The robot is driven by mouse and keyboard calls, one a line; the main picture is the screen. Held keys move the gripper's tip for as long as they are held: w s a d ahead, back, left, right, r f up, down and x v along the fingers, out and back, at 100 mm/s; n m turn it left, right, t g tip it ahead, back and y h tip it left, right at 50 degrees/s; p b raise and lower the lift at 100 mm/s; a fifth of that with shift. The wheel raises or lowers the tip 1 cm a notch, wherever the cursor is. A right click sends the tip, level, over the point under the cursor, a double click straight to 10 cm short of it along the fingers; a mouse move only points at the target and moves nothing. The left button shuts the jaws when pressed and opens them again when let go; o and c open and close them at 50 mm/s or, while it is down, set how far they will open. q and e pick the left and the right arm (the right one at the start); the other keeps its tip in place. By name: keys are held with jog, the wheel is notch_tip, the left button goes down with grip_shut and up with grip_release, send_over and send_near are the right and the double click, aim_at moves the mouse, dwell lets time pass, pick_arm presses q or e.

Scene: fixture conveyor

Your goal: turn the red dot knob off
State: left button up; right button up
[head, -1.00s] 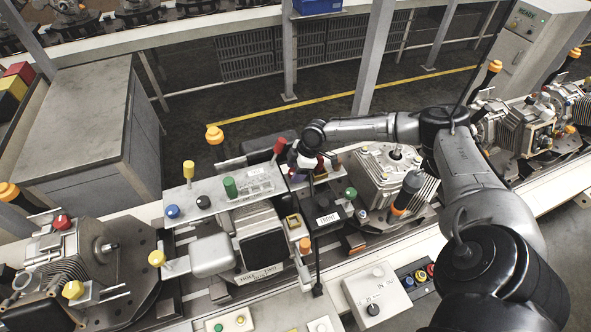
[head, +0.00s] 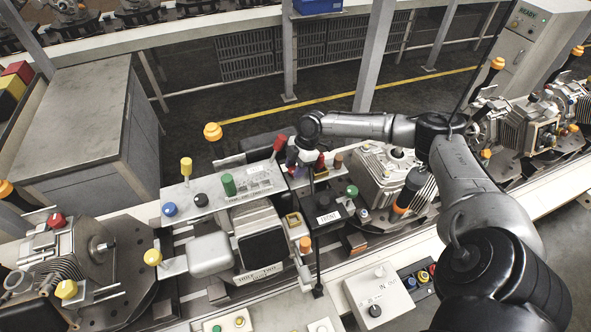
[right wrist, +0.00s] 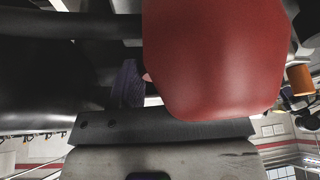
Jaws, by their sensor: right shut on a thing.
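My right gripper (head: 306,158) reaches down over the middle fixture in the head view. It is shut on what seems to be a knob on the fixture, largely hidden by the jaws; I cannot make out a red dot. A red handle (head: 279,144) stands tilted just left of the gripper, and a dark red knob (head: 320,162) stands just right of it. In the right wrist view a large smooth red part (right wrist: 220,60) fills the upper right, very close beside the dark gripper parts. My left gripper is not in view.
A green knob (head: 229,185), a black knob (head: 200,199) and a blue one (head: 169,209) stand on the plate to the left. A black box (head: 325,212) and a grey finned housing (head: 385,175) are close to the right. A control box (head: 378,296) lies in front.

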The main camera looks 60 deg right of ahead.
dwell(0.3)
jog(key=o, duration=0.9)
jog(key=shift+d+r, duration=0.15)
jog(key=shift+r, duration=0.05)
jog(key=b+v, duration=0.3)
jog(key=v, duration=1)
jog(key=shift+d+r, duration=0.1)
jog(key=shift+r, duration=0.1)
